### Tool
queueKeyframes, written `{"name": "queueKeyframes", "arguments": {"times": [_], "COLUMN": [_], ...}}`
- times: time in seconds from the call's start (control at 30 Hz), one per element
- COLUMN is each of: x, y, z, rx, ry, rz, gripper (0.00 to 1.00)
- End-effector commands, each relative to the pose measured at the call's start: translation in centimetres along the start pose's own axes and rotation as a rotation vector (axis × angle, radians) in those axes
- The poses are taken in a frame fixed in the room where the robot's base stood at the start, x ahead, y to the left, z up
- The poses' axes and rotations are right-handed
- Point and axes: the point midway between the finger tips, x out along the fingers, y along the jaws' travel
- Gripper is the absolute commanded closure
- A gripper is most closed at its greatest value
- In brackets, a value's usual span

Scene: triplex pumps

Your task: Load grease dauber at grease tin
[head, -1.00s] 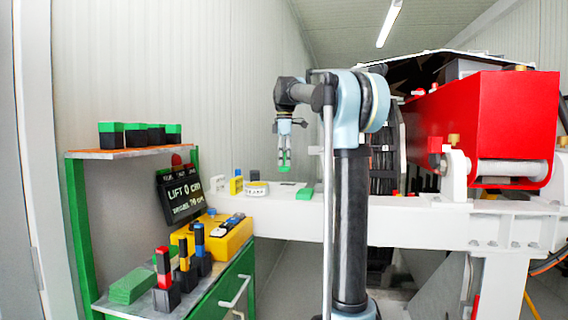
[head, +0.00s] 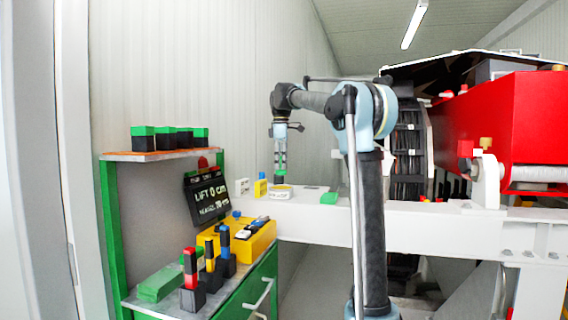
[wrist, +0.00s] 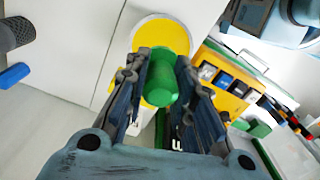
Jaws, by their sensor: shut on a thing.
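My gripper (head: 280,163) points down over the white beam in the head view. It is shut on the grease dauber, whose green body (wrist: 157,76) sits between the two fingers in the wrist view. The green part also shows below the fingers in the head view (head: 280,174). The grease tin (wrist: 166,33) is a round white-rimmed tin with a yellow top, right behind the dauber's end in the wrist view. In the head view the tin (head: 281,192) stands directly below the dauber. The dauber's tip is hidden, so I cannot tell whether it touches the grease.
A yellow box (head: 257,237) and several coloured upright pieces stand on the green-framed bench. A large red housing (head: 530,125) is at right.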

Motion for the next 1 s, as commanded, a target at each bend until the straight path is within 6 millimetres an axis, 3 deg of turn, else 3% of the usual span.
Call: {"name": "queueKeyframes", "arguments": {"times": [0.43, 1.0], "x": [3.8, 4.5], "y": [0.0, 0.0], "z": [0.0, 0.0], "rx": [0.000, 0.000], "ry": [0.000, 0.000], "rz": [0.000, 0.000], "gripper": [0.96, 0.96]}}
